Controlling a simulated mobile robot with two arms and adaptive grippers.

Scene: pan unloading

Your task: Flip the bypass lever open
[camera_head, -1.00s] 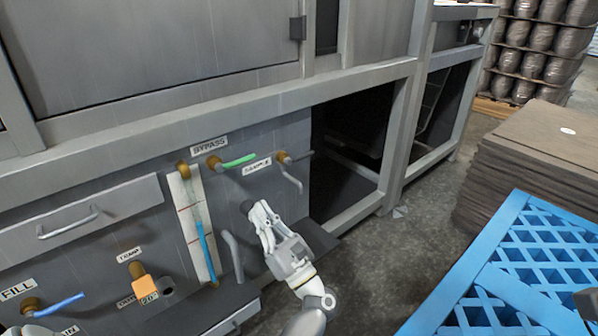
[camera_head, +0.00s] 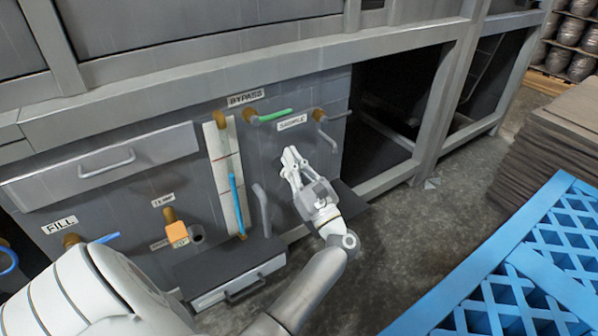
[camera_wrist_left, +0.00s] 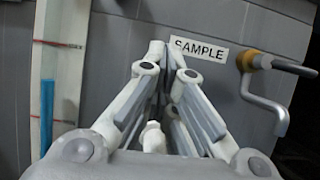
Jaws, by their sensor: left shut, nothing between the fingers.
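The bypass lever (camera_head: 275,115) is a green handle on a brass valve under the BYPASS label (camera_head: 246,97) in the head view. It points right, roughly level and slightly up. My left gripper (camera_head: 292,157) is below the lever and the SAMPLE label (camera_head: 292,122), apart from the lever. Its fingers are shut and empty, pointing up at the panel. In the left wrist view, my left gripper (camera_wrist_left: 165,52) has its fingertips close together just left of the SAMPLE label (camera_wrist_left: 198,50). The bypass lever does not show there. My right gripper is out of view.
The brass sample valve (camera_head: 319,115) with its grey spout is right of the lever. A sight tube (camera_head: 237,200) with blue liquid stands to the left. A drawer (camera_head: 105,165) and an orange temperature box (camera_head: 177,234) are further left. A blue pallet (camera_head: 540,240) is at right.

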